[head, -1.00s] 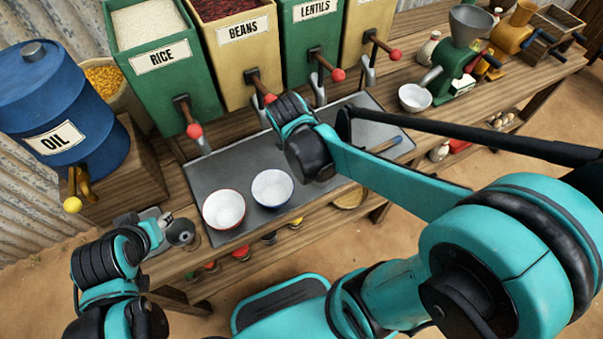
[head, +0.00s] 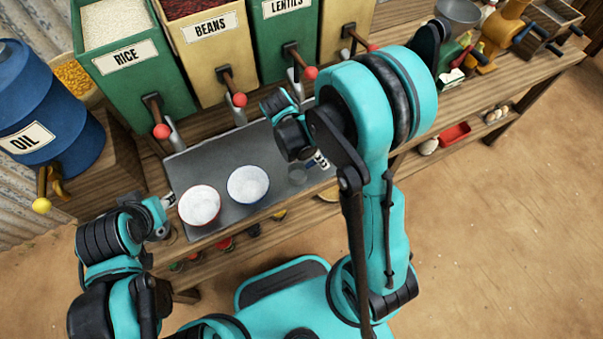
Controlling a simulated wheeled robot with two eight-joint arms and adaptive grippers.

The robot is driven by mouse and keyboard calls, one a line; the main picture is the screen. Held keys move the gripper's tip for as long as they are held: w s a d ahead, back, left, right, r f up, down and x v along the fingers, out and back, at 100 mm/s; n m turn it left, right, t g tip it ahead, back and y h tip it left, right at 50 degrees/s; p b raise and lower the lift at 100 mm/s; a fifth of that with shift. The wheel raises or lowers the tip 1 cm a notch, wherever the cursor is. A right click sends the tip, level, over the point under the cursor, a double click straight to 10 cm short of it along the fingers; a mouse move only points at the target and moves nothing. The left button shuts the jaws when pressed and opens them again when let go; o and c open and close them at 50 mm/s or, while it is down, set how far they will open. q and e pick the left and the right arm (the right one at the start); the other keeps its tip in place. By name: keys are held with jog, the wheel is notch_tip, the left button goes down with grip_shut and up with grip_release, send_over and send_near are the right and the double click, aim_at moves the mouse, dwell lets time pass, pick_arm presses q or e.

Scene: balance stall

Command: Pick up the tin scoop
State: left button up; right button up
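A small grey round shape (head: 298,176), perhaps the bowl of the tin scoop, lies on the grey metal tray (head: 222,158) right of the two bowls. Its handle cannot be made out, and my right arm covers the area beyond it. My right gripper (head: 320,161) is just above and right of this shape, mostly hidden behind my arm; contact and finger opening cannot be told. My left gripper (head: 166,204) is at the tray's left front edge, beside the red-rimmed bowl. Nothing is clearly seen in it, and its finger opening is unclear.
A red-rimmed white bowl (head: 200,206) and a blue-rimmed white bowl (head: 248,184) stand on the tray. Dispensers for rice (head: 166,85), beans and lentils overhang its back with red-knobbed levers. A blue oil drum (head: 62,120) stands left. The floor at right is clear.

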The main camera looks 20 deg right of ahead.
jog(key=shift+x, duration=0.8)
jog(key=shift+w, duration=0.1)
grip_shut()
jog(key=shift+r, duration=0.1)
